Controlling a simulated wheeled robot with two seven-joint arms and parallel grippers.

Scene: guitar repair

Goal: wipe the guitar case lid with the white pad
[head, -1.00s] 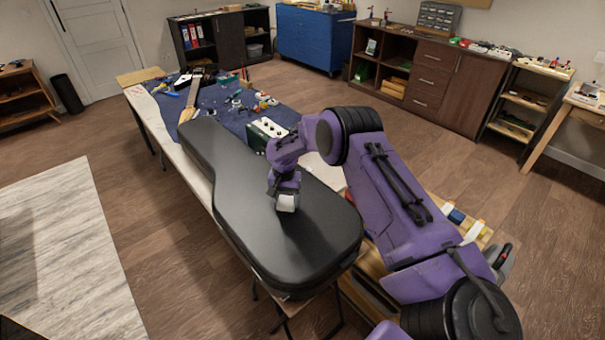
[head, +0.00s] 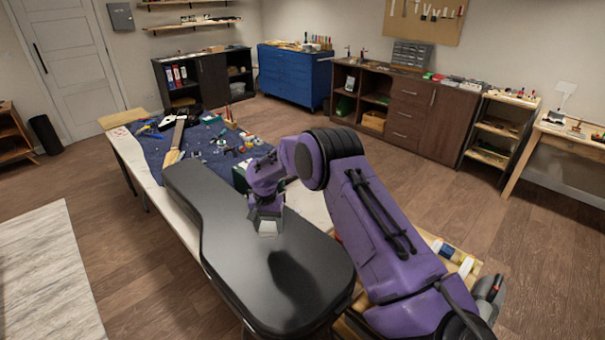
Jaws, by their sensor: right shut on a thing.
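The black guitar case (head: 225,240) lies closed on the long table, its wide end toward me and its narrow end toward the back left. My right gripper (head: 267,221) is shut on the white pad (head: 268,229), over the right part of the lid near the case's waist. The pad is at the lid surface or just above it; I cannot tell whether it touches. A dark shadow falls on the lid below the pad. My left gripper is not in view.
A blue cloth (head: 205,143) with small tools and a guitar neck (head: 176,137) covers the table's far end. A device behind my right gripper is partly hidden. A blue cabinet (head: 293,78) and brown cabinets (head: 408,115) stand at the back.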

